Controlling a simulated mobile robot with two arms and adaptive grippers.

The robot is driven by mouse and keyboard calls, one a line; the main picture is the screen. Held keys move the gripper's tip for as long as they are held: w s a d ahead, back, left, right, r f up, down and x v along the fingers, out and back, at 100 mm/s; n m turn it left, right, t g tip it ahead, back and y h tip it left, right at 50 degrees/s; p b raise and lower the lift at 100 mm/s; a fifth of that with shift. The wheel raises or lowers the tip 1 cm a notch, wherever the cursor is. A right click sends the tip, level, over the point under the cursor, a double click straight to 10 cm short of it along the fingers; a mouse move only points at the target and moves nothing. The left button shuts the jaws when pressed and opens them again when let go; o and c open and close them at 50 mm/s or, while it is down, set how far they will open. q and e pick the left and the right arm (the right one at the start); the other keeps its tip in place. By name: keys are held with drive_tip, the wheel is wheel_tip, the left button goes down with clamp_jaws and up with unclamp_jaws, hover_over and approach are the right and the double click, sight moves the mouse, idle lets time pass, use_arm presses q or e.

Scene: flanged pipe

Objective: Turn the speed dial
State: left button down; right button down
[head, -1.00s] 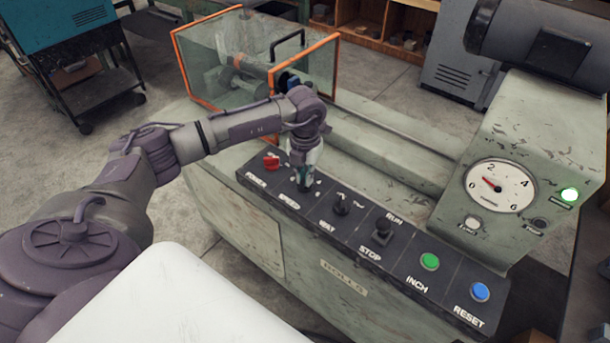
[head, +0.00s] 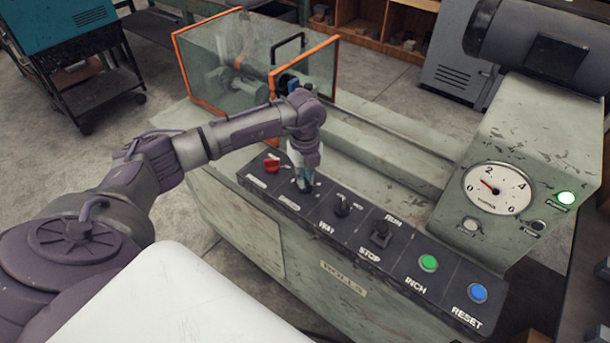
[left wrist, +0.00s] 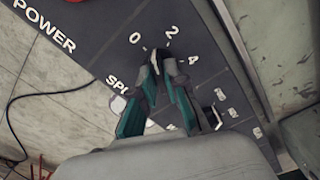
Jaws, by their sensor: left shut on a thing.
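The speed dial (left wrist: 157,57) is a small knob with a pale pointer on the black control panel (head: 410,262), between the red power knob and the way switch. The numbers 0, 2 and 4 show around it in the left wrist view, and its pointer lies between 0 and 2. My left gripper (left wrist: 161,60) points down over the dial and is shut on it; in the head view the gripper (head: 304,184) hides most of the dial. My right gripper is not in view.
The red power knob (head: 271,165) is close on the left. The way switch (head: 342,208), the run/stop switch (head: 380,234), the green inch button (head: 429,263) and the blue reset button (head: 478,293) run to the right. A round gauge (head: 497,188) and lit green lamp (head: 567,198) face me.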

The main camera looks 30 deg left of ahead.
use_arm(q)
drive_tip(key=n+p, duration=0.1)
drive_tip(key=n, duration=0.3)
drive_tip(key=shift+r+n, duration=0.15)
drive_tip(key=shift+n, duration=0.25)
drive_tip(key=shift+w, duration=0.1)
drive_tip(key=c, duration=1.2)
unclamp_jaws()
wheel_tip(320, 180, up, 12)
